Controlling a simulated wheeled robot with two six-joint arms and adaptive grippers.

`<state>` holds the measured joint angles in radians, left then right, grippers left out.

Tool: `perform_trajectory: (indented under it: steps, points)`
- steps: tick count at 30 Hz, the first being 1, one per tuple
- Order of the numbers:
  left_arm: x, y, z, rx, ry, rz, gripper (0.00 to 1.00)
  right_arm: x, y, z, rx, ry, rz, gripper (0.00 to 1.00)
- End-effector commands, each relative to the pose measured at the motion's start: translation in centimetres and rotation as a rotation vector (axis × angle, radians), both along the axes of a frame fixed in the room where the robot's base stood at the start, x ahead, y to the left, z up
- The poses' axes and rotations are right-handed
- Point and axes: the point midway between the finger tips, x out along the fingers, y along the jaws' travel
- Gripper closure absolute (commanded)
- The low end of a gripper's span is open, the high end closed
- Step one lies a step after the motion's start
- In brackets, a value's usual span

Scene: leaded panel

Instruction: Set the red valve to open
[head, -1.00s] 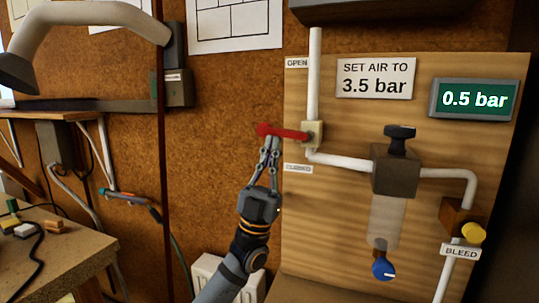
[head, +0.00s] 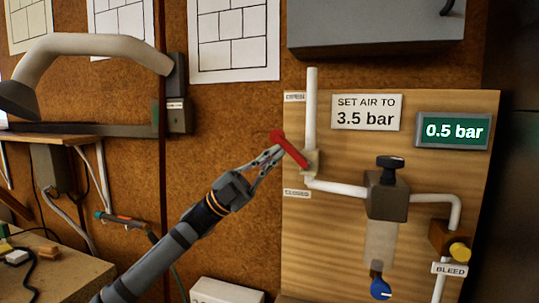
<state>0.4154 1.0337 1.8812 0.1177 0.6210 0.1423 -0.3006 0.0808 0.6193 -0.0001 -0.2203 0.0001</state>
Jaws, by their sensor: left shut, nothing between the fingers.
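The red valve lever (head: 292,150) is on a wooden panel (head: 470,110). It slants up and left from its pale valve body (head: 312,161), between the OPEN label (head: 294,97) above and the CLOSED label (head: 297,194) below. My left gripper (head: 275,153) is shut and empty, its fingertips at the underside of the lever near its round outer end. Whether they touch it I cannot tell for sure. A white pipe (head: 311,105) rises from the valve. My right gripper is not in view.
A sign (head: 366,113) reads "SET AIR TO 3.5 bar" and a display (head: 454,131) reads 0.5 bar. A regulator (head: 386,193) with a black knob, a blue knob (head: 380,288) and a yellow bleed knob (head: 460,251) are to the right. A grey box (head: 375,35) hangs above.

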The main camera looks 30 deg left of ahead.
Motion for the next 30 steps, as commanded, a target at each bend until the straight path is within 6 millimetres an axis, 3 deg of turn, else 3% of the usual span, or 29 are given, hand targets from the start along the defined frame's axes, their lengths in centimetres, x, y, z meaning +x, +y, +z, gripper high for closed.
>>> perform_trajectory:
  steps: [1, 3, 9, 30]
  points:
    - [0.0, 0.0, 1.1, 0.047, 0.009, 0.003, 1.0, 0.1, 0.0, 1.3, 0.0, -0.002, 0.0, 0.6]
    - [0.1, -0.2, 1.5, 0.109, 0.024, 0.003, 1.0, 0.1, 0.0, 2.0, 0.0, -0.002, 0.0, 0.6]
    - [0.1, -0.7, 2.4, 0.094, 0.023, -0.003, 1.0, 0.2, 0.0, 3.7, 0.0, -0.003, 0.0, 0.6]
    - [0.4, -1.7, 3.8, 0.092, 0.021, -0.002, 1.0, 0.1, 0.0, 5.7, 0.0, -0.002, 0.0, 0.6]
